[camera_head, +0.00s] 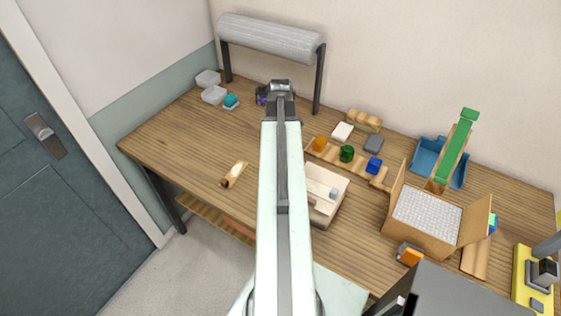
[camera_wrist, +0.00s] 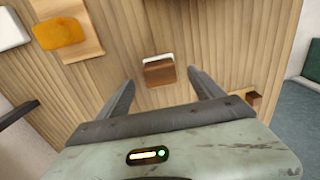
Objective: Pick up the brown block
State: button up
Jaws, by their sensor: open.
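The brown block (camera_wrist: 159,76) shows in the wrist view, with a white piece along its far edge. It rests on the wooden table (camera_wrist: 220,45). My gripper (camera_wrist: 160,79) is open, with one finger to either side of the block in the picture. No finger is seen touching it, and the gap in height is hard to judge. In the head view my gripper (camera_head: 280,87) is at the far end of my raised arm. I cannot make out the brown block there; my arm covers the middle of the table.
An orange block (camera_wrist: 58,32) on a wooden piece lies left of the brown block in the wrist view. In the head view, a wooden tray (camera_head: 338,204), an open carton (camera_head: 393,207) and a roll stand (camera_head: 319,80) stand around. The table's left part is mostly clear.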

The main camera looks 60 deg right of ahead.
jog(key=shift+f, duration=0.1)
notch_tip(320, 180, down, 5)
jog(key=b, duration=0.5)
jog(key=shift+w+f, duration=0.1)
jog(key=shift+f, duration=0.1)
jog(key=shift+r, duration=0.2)
jog(key=c, duration=1.5)
notch_tip(320, 180, up, 10)
jog(key=p, duration=1)
jog(key=shift+r, duration=0.15)
jog(key=shift+c, duration=0.2)
jog(key=o, duration=1)
jog(key=c, duration=0.6)
jog(key=shift+c, duration=0.3)
